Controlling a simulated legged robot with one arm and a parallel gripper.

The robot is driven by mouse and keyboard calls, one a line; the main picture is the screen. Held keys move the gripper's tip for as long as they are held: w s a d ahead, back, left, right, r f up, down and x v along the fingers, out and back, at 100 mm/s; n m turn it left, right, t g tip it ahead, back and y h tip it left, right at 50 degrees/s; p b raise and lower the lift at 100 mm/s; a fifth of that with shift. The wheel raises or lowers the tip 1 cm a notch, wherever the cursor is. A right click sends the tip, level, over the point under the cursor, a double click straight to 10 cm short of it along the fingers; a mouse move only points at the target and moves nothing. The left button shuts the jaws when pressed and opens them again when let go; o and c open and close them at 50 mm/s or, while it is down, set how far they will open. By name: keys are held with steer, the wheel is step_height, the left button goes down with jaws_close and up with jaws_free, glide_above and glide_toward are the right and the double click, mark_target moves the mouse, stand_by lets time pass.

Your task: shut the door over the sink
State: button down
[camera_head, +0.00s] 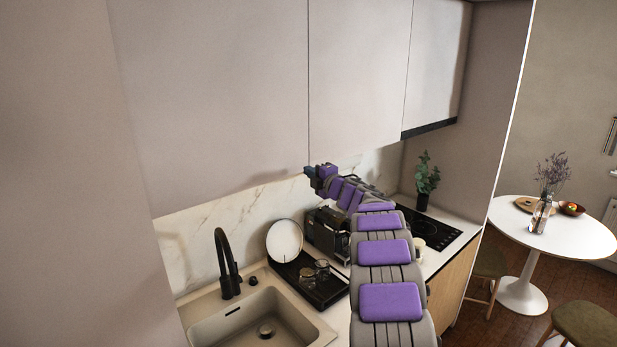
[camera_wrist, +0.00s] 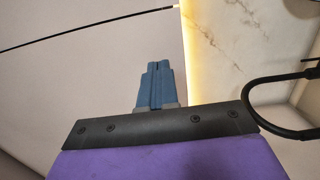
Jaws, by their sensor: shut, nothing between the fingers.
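The door over the sink (camera_head: 215,95) is the wide, pale, handleless upper cabinet panel at the left in the head view. It looks flush or nearly flush with the neighbouring door (camera_head: 355,75), with a thin dark seam between them. In the wrist view the door (camera_wrist: 70,85) lies behind my fingers, with the seam running above them. My gripper (camera_head: 308,171) is at the door's lower right corner. Its blue fingers (camera_wrist: 158,80) are together and empty. I cannot tell whether they touch the door. The sink (camera_head: 262,318) is below, at the bottom left.
A black faucet (camera_head: 228,262) rises behind the sink and also shows in the wrist view (camera_wrist: 255,90). A black drying tray (camera_head: 325,290) holds glasses beside a white plate (camera_head: 284,241). A toaster (camera_head: 328,232) stands beneath my arm. A plant (camera_head: 427,176) is further right.

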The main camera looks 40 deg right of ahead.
steer(key=shift+s+b, duration=0.9)
steer(key=shift+s, duration=3.45)
steer(key=s+a+f+m+g+h+b, duration=0.2)
steer(key=s+a+f+m+g+b, duration=0.35)
steer(key=a+f+m, duration=0.5)
steer(key=s+a+f+m+g+h+b, duration=0.2)
steer(key=s+a+f+m+g+b, duration=0.45)
steer(key=a, duration=0.65)
steer(key=s+a+f+g+y+b, duration=0.2)
steer(key=s+a+f, duration=0.4)
steer(key=s+a, duration=0.2)
steer(key=s+a+f+g+y+b, duration=0.2)
steer(key=s+a+f, duration=0.4)
steer(key=s+a, duration=0.3)
steer(key=s+a+f+g+y+b, duration=0.2)
steer(key=s+a+f+g, duration=0.2)
steer(key=s, duration=1)
steer(key=a+f, duration=0.3)
steer(key=a, duration=0.1)
steer(key=shift+s+a, duration=0.35)
steer(key=shift+a, duration=0.05)
steer(key=shift+f, duration=0.1)
